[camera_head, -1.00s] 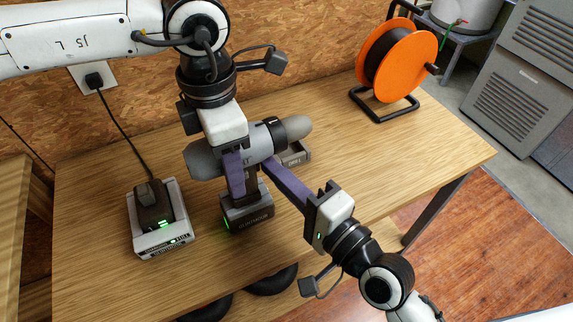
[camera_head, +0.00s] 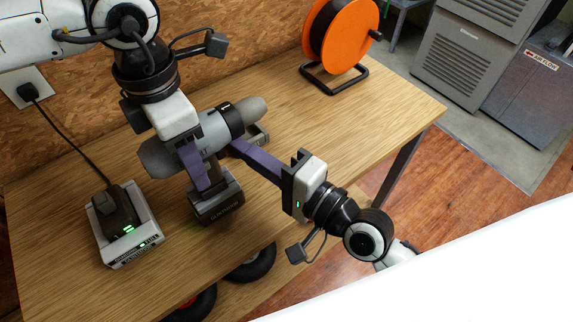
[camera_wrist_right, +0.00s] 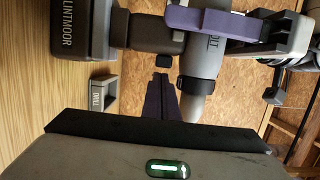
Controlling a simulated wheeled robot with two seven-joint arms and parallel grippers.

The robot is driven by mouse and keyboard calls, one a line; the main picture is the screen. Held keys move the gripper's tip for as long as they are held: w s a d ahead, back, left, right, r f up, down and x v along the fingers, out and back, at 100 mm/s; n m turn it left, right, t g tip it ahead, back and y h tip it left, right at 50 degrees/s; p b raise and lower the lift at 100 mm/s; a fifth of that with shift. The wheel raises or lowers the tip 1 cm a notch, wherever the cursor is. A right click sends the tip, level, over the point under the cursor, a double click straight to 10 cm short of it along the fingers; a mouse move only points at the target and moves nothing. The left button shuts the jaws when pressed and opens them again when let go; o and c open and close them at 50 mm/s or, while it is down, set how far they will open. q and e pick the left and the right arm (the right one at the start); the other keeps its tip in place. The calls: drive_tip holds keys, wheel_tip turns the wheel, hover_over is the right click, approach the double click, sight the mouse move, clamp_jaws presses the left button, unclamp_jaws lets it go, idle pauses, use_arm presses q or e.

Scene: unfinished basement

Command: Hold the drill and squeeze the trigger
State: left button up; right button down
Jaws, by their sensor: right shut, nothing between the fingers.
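The grey and black drill (camera_head: 212,136) is upright over the bench, its dark battery foot (camera_head: 217,207) low and its chuck end to the upper right. It also shows sideways in the right wrist view (camera_wrist_right: 203,65). My left gripper (camera_head: 197,172) comes from above, its purple fingers closed about the drill's upper handle; the far finger is mostly hidden. My right gripper (camera_head: 236,148) is shut and empty, its purple fingertips pointing at the front of the handle under the body. In the right wrist view its tips lie close to the small dark trigger (camera_wrist_right: 162,61); contact is unclear.
A charger with a battery (camera_head: 125,228) stands left on the wooden bench (camera_head: 60,215), its cord running to a wall outlet. A small grey block (camera_head: 257,136) lies behind the drill. An orange cable reel (camera_head: 343,35) stands at the far right end. Wheels show below the bench edge.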

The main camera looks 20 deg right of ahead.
use_arm(q)
drive_tip(key=shift+w, duration=0.1)
use_arm(e)
drive_tip(key=w+d+v, duration=0.1)
drive_tip(key=v, duration=0.9)
drive_tip(key=shift+s+d, duration=0.2)
drive_tip(key=shift+d, duration=0.2)
use_arm(q)
drive_tip(key=shift+a, duration=0.1)
drive_tip(key=o, duration=1.2)
drive_tip(key=shift+o, duration=0.2)
wheel_tip(320, 180, up, 12)
drive_tip(key=shift+r, duration=0.1)
use_arm(e)
drive_tip(key=shift+f, duration=0.1)
